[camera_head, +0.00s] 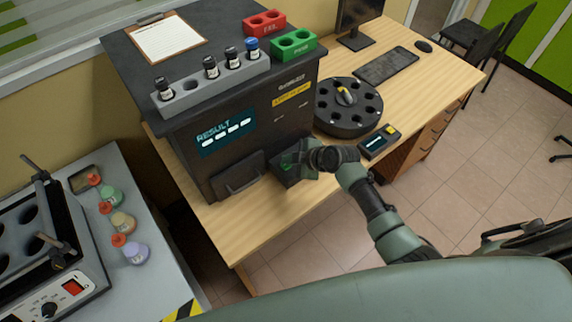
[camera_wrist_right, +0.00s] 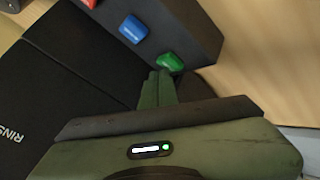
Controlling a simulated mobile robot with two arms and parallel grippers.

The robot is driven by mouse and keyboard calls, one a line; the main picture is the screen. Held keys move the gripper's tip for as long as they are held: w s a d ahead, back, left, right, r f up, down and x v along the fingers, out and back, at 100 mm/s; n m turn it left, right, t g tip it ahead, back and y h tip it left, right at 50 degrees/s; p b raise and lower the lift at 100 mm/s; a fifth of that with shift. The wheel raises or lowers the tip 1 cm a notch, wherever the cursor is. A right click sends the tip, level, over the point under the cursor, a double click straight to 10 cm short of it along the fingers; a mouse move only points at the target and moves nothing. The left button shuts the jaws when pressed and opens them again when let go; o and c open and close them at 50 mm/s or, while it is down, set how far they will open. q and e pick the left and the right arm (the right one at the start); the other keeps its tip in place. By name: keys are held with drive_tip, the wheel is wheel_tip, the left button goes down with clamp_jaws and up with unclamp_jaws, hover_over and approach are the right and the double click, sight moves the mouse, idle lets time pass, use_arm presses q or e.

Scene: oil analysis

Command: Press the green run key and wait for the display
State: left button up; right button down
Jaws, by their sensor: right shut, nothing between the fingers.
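The green run key (camera_wrist_right: 170,63) sits at the end of a dark key panel in the right wrist view, beside a blue key (camera_wrist_right: 133,29). My right gripper (camera_wrist_right: 160,76) is shut and empty, its fingertips right at the green key; I cannot tell whether they touch or press it. In the head view my right gripper (camera_head: 297,159) is over the key panel at the front of the black analyser (camera_head: 185,110), hiding most of the keys. The analyser's display (camera_head: 225,132) shows "RESULT" with a row of white dashes. My left gripper is not in view.
A vial rack (camera_head: 190,98) with several vials, a red holder (camera_head: 264,22), a green holder (camera_head: 293,42) and a clipboard (camera_head: 165,40) are on the analyser. A round carousel (camera_head: 346,122) and a small handheld device (camera_head: 379,142) stand to its right. Flasks (camera_head: 136,253) stand on the left bench.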

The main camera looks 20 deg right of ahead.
sight(289, 166)
drive_tip(key=shift+f+b, duration=0.55)
idle(0.6)
drive_tip(key=shift+r, duration=0.1)
drive_tip(key=shift+r+p, duration=0.8)
drive_tip(key=shift+r, duration=0.1)
drive_tip(key=shift+r, duration=0.1)
wheel_tip(289, 166, up, 5)
drive_tip(key=p, duration=0.4)
idle(0.8)
